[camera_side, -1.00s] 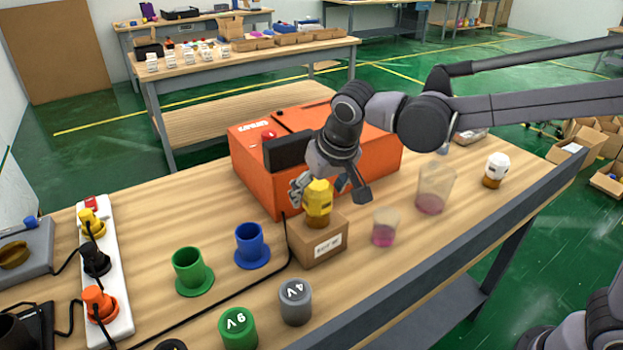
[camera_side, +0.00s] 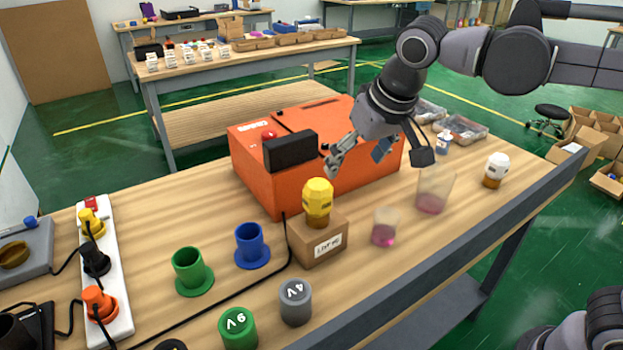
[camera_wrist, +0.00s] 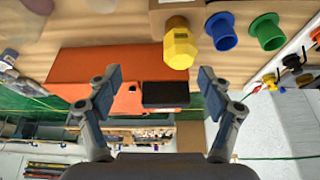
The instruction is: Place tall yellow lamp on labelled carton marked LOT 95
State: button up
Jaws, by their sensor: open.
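The yellow lamp (camera_side: 318,198) stands upright on the labelled carton (camera_side: 308,252) in the side view. The carton's front label is too small to read surely. The lamp also shows near the top middle of the wrist view (camera_wrist: 180,46), with part of the carton (camera_wrist: 186,8) behind it at the upper edge. My gripper (camera_side: 385,160) is open and empty, above and to the right of the lamp and apart from it. In the wrist view its two fingers (camera_wrist: 160,86) are spread wide with nothing between them.
An orange machine (camera_side: 250,165) stands behind the carton. Green (camera_side: 188,268) and blue (camera_side: 250,242) holders are to its left. Two clear cups with pink liquid, one here (camera_side: 384,228), and a white-topped lamp (camera_side: 496,168) stand to its right. Grey (camera_side: 296,305) and green (camera_side: 238,328) cylinders are in front.

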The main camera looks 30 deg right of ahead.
jog(key=s+d+f+t, duration=0.2)
jog(key=s+d+f, duration=0.8)
jog(key=d, duration=0.2)
jog(key=shift+s+d+f+n, duration=0.25)
jog(key=shift+d+f+n, duration=0.05)
jog(key=shift+f, duration=0.1)
